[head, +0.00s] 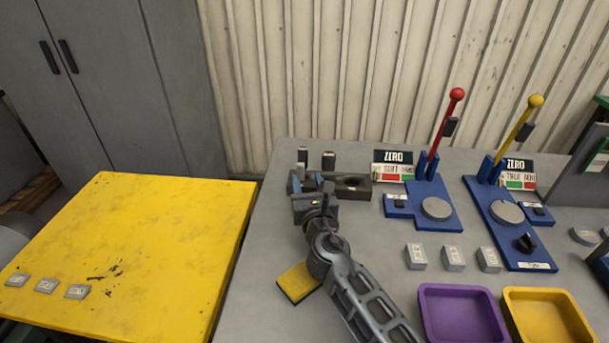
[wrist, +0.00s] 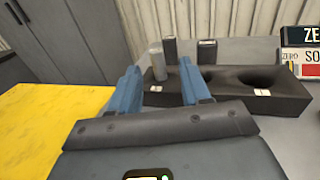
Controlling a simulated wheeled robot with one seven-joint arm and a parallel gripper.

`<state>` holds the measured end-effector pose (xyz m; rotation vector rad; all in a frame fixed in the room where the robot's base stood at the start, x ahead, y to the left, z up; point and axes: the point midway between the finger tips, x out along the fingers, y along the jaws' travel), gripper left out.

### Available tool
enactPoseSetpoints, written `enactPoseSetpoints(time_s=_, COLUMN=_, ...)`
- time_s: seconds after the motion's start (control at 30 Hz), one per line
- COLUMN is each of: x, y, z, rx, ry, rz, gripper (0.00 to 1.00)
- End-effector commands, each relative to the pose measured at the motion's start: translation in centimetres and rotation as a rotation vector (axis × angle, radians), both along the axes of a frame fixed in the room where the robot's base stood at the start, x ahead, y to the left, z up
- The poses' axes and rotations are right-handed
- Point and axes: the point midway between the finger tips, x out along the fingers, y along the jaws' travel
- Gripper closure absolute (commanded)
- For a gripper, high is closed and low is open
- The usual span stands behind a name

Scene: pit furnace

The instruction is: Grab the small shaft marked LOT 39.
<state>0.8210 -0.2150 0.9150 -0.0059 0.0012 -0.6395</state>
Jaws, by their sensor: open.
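A dark block with holes (head: 358,194) stands on the grey bench; the wrist view shows it too (wrist: 228,95). A light grey shaft (wrist: 156,62) stands upright at the block's left end. Two dark-topped posts stand behind the block, the left one (wrist: 169,48) and the right one (wrist: 207,51); they also show in the head view, left (head: 302,157) and right (head: 329,160). No LOT 39 mark can be read on any of them. My gripper (head: 311,187) is open, its blue fingers (wrist: 159,84) apart on either side of the grey shaft in the wrist view; contact cannot be told.
Blue lever stands with a red knob (head: 457,94) and a yellow knob (head: 536,101) stand right of the block. Small grey blocks (head: 453,257), a purple tray (head: 425,308) and a yellow tray (head: 510,310) lie nearer. A yellow table (head: 150,240) is at left.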

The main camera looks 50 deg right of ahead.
Motion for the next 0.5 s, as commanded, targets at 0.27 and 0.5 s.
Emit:
enactPoseSetpoints(time_s=0.27, x=2.4, y=-1.6, z=0.1, rx=0.002, ry=-0.003, rz=0.000, gripper=0.53)
enactPoseSetpoints(time_s=0.5, x=5.2, y=-3.2, z=-0.1, rx=0.003, ry=-0.003, rz=0.000, gripper=0.53)
